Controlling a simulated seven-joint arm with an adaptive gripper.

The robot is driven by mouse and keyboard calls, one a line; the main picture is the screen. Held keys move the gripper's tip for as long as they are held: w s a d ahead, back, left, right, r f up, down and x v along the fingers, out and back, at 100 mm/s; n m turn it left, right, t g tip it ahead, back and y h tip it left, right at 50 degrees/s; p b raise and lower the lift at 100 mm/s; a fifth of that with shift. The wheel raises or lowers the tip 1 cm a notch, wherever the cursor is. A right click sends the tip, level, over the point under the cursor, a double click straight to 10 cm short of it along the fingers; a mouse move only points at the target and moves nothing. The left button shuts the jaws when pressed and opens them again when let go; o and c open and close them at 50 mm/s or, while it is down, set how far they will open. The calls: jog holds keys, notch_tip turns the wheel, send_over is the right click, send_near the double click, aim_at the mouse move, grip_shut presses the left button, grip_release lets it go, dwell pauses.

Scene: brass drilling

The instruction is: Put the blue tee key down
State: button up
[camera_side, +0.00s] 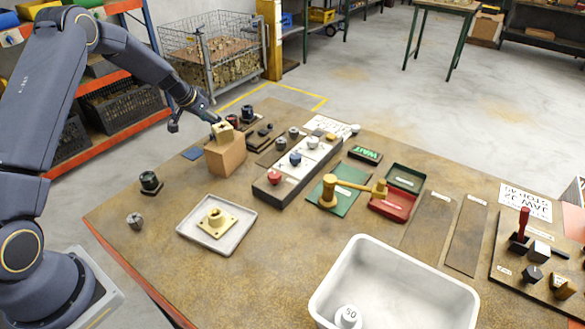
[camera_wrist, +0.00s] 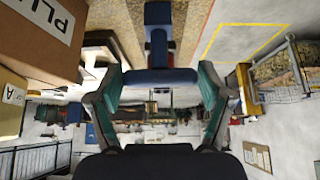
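The blue tee key (camera_wrist: 160,76) shows in the wrist view, its crossbar spanning the gap between the two teal finger pads. A stem runs from it toward the top of the picture. My gripper (camera_wrist: 160,82) appears shut on the crossbar, with a pad at each end.
A blue pad (camera_side: 193,153) lies left of the box. A dark rail with colored knobs (camera_side: 296,172) stands to its right. A tray (camera_side: 238,236) holds a flanged brass part (camera_side: 216,222). A white bin (camera_side: 395,270) is at the front. The bench's front left is mostly clear.

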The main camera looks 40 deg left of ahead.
jog(key=shift+o, duration=1.4)
jog(key=shift+r, duration=0.1)
jog(key=v, duration=1.3)
jog(key=s+d+r, duration=0.4)
jog(key=d+r, duration=0.1)
jog(key=d, duration=0.3)
jog(key=s+d+r, duration=0.5)
jog(key=d, duration=0.2)
jog(key=s+d, duration=0.4)
jog(key=s, duration=0.6)
jog(key=s+d+g, duration=0.1)
jog(key=s+d, duration=0.3)
jog(key=s, duration=0.6)
jog(key=shift+d+r, duration=0.25)
jog(key=shift+r, duration=0.25)
